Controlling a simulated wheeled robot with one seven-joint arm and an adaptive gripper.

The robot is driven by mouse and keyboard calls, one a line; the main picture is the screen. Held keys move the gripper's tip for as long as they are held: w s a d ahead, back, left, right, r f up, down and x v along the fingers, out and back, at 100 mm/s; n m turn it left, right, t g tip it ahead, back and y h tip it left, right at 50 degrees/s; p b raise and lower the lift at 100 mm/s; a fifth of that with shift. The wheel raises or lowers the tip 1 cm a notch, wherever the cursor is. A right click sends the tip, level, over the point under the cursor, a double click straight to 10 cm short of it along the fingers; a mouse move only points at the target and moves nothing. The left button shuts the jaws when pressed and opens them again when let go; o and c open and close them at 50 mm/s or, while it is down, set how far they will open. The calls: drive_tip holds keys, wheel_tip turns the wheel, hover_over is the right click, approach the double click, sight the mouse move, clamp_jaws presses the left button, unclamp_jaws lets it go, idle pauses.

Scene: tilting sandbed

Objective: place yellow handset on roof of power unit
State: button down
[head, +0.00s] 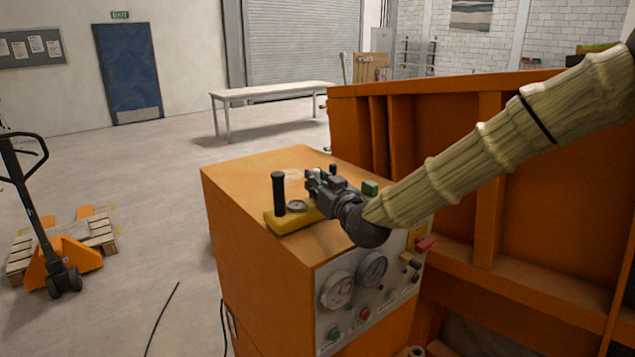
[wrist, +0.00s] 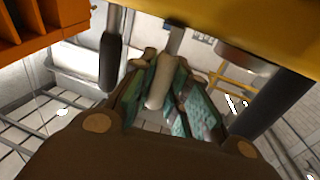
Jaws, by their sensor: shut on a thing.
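The yellow handset (head: 277,222) has a black upright grip and a small dial on top. In the head view it is level, over the near left part of the orange roof of the power unit (head: 306,160); I cannot tell whether it touches. My gripper (head: 314,185) comes from the right and is shut on the handset. In the wrist view the yellow body (wrist: 225,18) spans the top, and my green-padded fingers (wrist: 163,92) close around a pale stub on it. The fingers hide part of the handset in the head view.
The power unit's front panel (head: 340,322) carries gauges and buttons. A small green block (head: 370,187) is at the roof's right edge. A tall orange sandbed wall (head: 540,180) stands at right. A pallet jack (head: 62,268) is at left, with open floor between.

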drive_tip(key=shift+f, duration=0.3)
drive_tip(key=c, duration=1.3)
unclamp_jaws()
drive_tip(key=shift+f, duration=0.1)
drive_tip(key=v, duration=1.2)
